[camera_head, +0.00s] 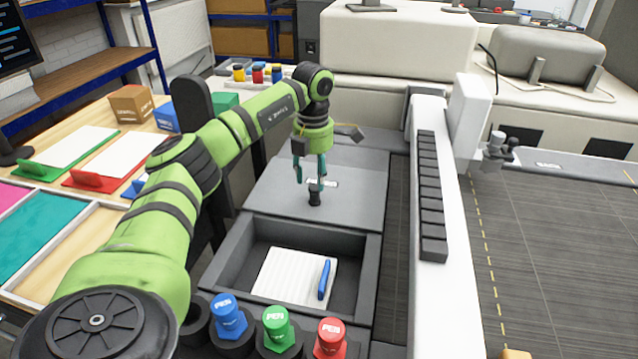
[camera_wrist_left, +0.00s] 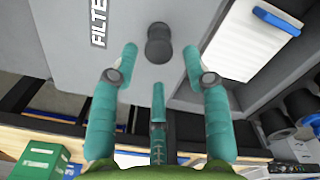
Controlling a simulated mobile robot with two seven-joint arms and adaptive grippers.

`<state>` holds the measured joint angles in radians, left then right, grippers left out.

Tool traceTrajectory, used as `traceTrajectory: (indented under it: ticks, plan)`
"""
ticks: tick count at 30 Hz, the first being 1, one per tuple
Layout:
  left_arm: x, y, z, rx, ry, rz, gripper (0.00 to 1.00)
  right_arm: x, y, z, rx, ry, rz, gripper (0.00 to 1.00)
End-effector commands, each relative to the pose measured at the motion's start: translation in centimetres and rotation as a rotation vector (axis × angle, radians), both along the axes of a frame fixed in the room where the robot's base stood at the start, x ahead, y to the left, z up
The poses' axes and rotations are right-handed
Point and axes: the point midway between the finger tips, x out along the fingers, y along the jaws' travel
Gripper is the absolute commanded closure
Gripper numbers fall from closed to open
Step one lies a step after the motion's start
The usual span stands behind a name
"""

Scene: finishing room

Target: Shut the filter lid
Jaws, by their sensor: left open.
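The filter lid (camera_head: 275,190) is a flat grey panel with a short black knob (camera_head: 314,198) and a small label. It lies behind an open grey box (camera_head: 373,285), leaving the box's inside exposed. In the left wrist view the lid (camera_wrist_left: 190,15) shows the word FILTER, and the knob (camera_wrist_left: 159,45) sticks up from it. My left gripper (camera_head: 311,182) is open, with its teal fingers pointing down just above the knob. In the wrist view the fingers (camera_wrist_left: 159,58) are spread about the knob; I cannot tell whether they touch it. My right gripper is not in view.
A white ribbed pad (camera_head: 285,275) and a blue pen-like object (camera_head: 324,279) lie inside the box. Blue, green and red capped bottles (camera_head: 276,328) stand along its near edge. A white rail (camera_head: 437,270) runs along the right. Trays and boxes fill the left bench.

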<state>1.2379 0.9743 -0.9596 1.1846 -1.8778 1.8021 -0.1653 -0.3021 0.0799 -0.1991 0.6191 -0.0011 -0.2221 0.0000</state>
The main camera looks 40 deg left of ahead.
Motion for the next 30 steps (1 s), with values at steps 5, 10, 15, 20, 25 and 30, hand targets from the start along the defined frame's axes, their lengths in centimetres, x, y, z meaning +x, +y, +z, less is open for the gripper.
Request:
traceTrajectory:
  ticks: [5, 10, 15, 20, 25, 30]
  plan:
    - [0.0, 0.0, -2.5, -0.001, 0.002, 0.0, 0.52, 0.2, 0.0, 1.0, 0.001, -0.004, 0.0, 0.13]
    - [0.0, -0.1, -3.8, -0.002, 0.0, 0.001, 0.52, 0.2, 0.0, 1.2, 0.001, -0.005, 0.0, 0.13]
    - [0.0, -0.1, -4.0, -0.002, -0.001, 0.001, 0.52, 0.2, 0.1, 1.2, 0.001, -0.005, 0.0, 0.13]
    - [0.0, -0.1, -4.0, -0.002, -0.001, 0.001, 0.76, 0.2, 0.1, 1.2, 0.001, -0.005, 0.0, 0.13]
    - [0.0, -0.1, -4.0, -0.002, -0.001, 0.0, 1.0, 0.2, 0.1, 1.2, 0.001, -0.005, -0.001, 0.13]
    - [0.0, -0.1, -4.0, -0.003, -0.001, 0.0, 1.0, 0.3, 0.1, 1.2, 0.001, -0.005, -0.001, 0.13]
